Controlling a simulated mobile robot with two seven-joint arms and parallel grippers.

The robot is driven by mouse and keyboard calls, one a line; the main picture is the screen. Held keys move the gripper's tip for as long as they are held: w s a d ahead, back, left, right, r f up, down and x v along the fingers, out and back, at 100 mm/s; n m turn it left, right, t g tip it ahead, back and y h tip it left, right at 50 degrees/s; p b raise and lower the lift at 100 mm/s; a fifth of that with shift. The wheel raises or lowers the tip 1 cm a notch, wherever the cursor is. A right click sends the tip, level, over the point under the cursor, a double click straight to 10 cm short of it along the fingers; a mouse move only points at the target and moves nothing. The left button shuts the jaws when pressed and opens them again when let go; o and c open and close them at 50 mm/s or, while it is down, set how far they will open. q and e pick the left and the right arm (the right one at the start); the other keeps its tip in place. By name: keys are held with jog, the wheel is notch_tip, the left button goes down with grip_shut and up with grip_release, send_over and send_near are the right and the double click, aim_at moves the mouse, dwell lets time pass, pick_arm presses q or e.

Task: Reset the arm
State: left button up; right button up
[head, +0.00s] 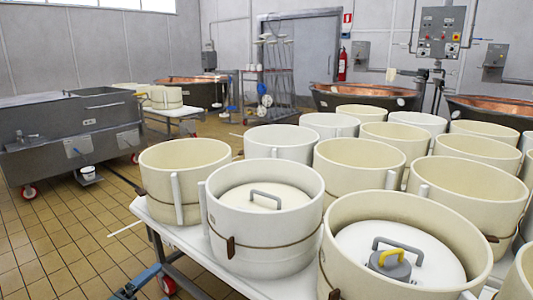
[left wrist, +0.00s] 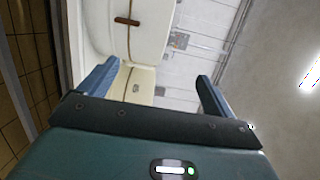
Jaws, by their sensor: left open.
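My left gripper (left wrist: 155,82) shows in the left wrist view with its two blue fingers wide apart. Nothing is held between them. A white mould (left wrist: 125,38) with a brown clasp fills the upper left of that tilted view, beyond the fingers. A cream mould (left wrist: 140,85) shows between the fingers, and I cannot tell how far off it is. My right gripper shows in neither view.
Several round cream and white moulds (head: 185,160) crowd a white table (head: 150,212). Two front ones hold lids, one bearing a yellow-and-grey object (head: 390,262). A grey steel tank (head: 70,140) stands left, copper vats (head: 365,97) behind.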

pick_arm(q)
jog(key=s+d+n+g+y+p, duration=0.1)
jog(key=s+d+n+g+p, duration=0.1)
jog(key=s+n, duration=0.4)
jog(key=s+d+n+g+y+p, duration=0.1)
jog(key=s+d+n+y+p, duration=0.1)
jog(key=s+d+n+p, duration=0.3)
jog(key=s+d+n+g+y+p, duration=0.1)
jog(key=s+d+n+g+p, duration=0.1)
jog(key=s+n+p, duration=0.4)
jog(key=s+d+n, duration=0.1)
jog(key=s+n, duration=0.2)
jog(key=s, duration=0.2)
jog(key=shift+s+d+f+g+p, duration=0.2)
jog(key=shift+s+d+g+p, duration=0.1)
jog(key=shift+s+d+p, duration=0.05)
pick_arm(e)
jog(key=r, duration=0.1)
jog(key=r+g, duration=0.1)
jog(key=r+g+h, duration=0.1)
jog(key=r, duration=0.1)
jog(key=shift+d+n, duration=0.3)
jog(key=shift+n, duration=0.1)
